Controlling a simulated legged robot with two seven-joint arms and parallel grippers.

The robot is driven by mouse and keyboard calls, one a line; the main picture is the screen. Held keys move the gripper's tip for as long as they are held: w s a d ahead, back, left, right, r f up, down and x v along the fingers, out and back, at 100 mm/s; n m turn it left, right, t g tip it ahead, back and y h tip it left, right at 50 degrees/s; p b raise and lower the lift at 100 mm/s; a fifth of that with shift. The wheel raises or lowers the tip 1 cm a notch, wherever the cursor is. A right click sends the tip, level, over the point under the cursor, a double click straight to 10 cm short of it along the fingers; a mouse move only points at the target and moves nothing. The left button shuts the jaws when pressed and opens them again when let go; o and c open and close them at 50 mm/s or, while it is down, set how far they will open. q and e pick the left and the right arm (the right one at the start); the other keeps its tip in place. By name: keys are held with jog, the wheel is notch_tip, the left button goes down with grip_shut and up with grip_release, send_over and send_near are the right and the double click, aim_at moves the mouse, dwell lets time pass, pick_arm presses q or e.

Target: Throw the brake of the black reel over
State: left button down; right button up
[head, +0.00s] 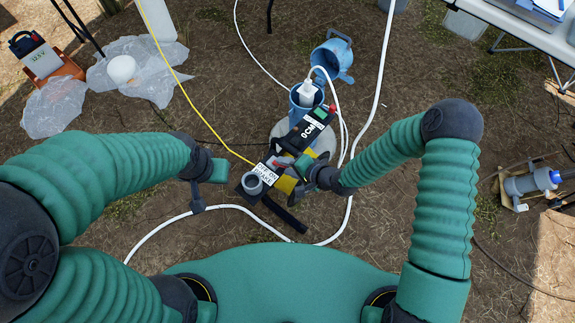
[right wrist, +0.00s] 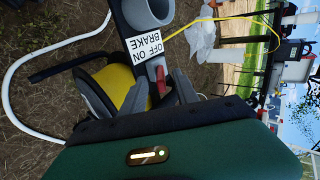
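The black reel with yellow tape (head: 285,184) stands below the middle of the head view; its yellow drum (right wrist: 117,84) shows in the right wrist view. A white label (head: 265,174) reading OFF, ON and BRAKE is on its frame. The red brake lever (right wrist: 158,77) sits beside that label (right wrist: 146,47), on the ON side. My right gripper (head: 303,170) is at the reel. Its dark fingers (right wrist: 140,95) are spread, with the red lever between them; contact cannot be told. My left gripper (head: 198,198) hangs left of the reel, apart from it; its opening is unclear.
A white hose (head: 225,208) loops around the reel. A battery box (head: 40,55) and clear plastic bags (head: 130,72) are at far left.

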aim_at(274, 162)
grip_shut()
jog(key=a+r+p, duration=0.1)
jog(key=p, duration=0.1)
jog(key=w+a+r+h+p, duration=0.1)
jog(key=p, duration=0.1)
jog(key=shift+w+r+g, duration=0.25)
jog(key=shift+r+g, duration=0.05)
jog(key=shift+g, duration=0.1)
jog(key=shift+w+a+h+p, duration=0.2)
jog(key=shift+a+h+p, duration=0.1)
jog(key=shift+a+f, duration=0.1)
jog(key=shift+a, duration=0.05)
jog(key=shift+w+a+r+g+h, duration=0.3)
jog(key=shift+w+a+g, duration=0.1)
jog(key=shift+w+a+r+p, duration=0.1)
jog(key=shift+w+a+p, duration=0.1)
jog(key=shift+a+p, duration=0.15)
jog(key=shift+w+a+h, duration=0.1)
jog(key=shift+a+h, duration=0.1)
jog(key=shift+h, duration=0.1)
jog(key=shift+c, duration=0.3)
grip_release()
jog(key=shift+o, duration=0.3)
